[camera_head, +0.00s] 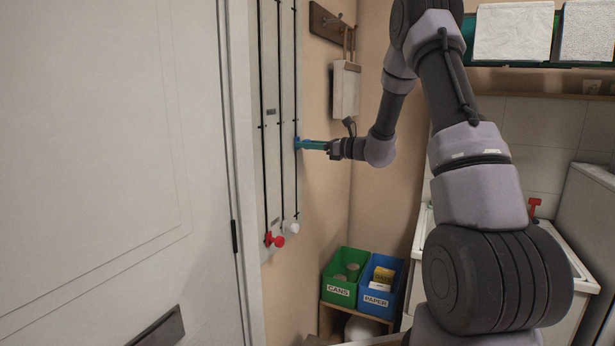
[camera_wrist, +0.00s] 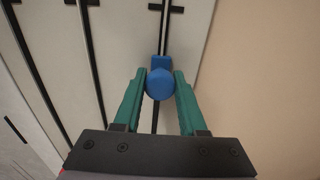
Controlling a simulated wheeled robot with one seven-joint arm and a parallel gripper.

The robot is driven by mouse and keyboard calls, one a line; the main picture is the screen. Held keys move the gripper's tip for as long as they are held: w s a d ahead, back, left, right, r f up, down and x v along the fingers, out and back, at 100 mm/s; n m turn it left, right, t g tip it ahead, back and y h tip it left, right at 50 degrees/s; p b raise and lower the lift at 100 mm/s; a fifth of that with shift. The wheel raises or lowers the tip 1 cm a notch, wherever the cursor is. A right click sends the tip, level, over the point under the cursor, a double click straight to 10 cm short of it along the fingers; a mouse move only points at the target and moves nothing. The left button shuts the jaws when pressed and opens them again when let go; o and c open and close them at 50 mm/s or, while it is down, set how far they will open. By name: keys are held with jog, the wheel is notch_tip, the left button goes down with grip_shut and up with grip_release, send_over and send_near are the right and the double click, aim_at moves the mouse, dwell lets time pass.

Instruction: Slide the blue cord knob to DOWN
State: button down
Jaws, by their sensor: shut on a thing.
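The blue cord knob (camera_head: 298,143) sits on the rightmost of three dark vertical tracks, about midway along the part of the track in view. In the wrist view the blue knob (camera_wrist: 160,84) lies between the two green fingers. My gripper (camera_head: 304,144) is shut on the knob, reaching in from the right. It also shows in the wrist view (camera_wrist: 160,82), with a fingertip at each side of the knob. The pale panel (camera_head: 272,185) carries the tracks. No DOWN label can be read.
A red knob (camera_head: 275,240) and a white knob (camera_head: 291,227) are at the bottom of the other two tracks. A white door (camera_head: 110,150) is at left. A green CANS bin (camera_head: 340,290) and a blue PAPER bin (camera_head: 378,298) stand below. A hanging box (camera_head: 345,90) is above my wrist.

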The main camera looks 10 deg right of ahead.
aim_at(295, 12)
notch_tip(295, 12, up, 40)
jog(key=shift+c, duration=2.3)
grip_release()
jog(key=shift+d, duration=0.1)
jog(key=v, duration=1)
jog(key=shift+s+d, duration=0.25)
